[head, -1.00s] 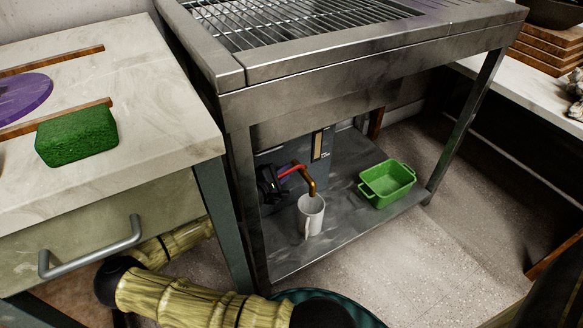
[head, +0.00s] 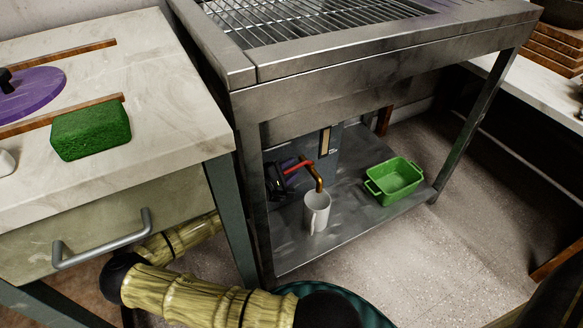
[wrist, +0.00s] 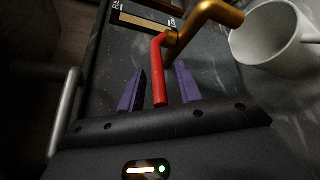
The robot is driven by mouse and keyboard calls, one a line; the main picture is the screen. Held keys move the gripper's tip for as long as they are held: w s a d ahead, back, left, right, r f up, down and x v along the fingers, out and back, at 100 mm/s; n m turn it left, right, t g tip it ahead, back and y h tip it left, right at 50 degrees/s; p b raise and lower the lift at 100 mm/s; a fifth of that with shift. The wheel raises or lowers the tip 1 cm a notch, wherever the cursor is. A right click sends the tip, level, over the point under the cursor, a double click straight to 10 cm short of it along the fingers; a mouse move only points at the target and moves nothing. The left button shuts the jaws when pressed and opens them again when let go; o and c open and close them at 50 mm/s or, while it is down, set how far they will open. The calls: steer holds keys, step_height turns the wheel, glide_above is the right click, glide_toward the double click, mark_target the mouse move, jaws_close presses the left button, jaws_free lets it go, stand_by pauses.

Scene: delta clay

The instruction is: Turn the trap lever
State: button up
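The red trap lever (head: 300,165) sticks out from the bent copper spout (head: 318,180) on the dark grey trap box (head: 324,146) under the steel grill table. In the wrist view the lever (wrist: 159,75) runs between my gripper's (wrist: 160,70) two purple fingers. The fingers are open, with a visible gap on each side of the lever. In the head view my gripper (head: 283,176) is at the lever's left end and hides part of it. A white mug (head: 317,212) stands upright below the spout; part of it shows in the wrist view (wrist: 272,38).
A green tray (head: 395,182) sits on the lower shelf (head: 345,222) right of the mug. The steel table's leg (head: 255,205) stands close left of my gripper. A counter with a green sponge (head: 90,132) and a drawer handle (head: 100,246) is at left.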

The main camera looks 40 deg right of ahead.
steer(key=p+v, duration=0.2)
steer(key=v, duration=0.3)
steer(key=shift+a+r, duration=0.1)
steer(key=shift+r, duration=0.1)
steer(key=shift+s+a+p, duration=0.15)
steer(key=shift+a+p, duration=0.25)
steer(key=shift+a, duration=0.1)
steer(key=shift+a+f, duration=0.1)
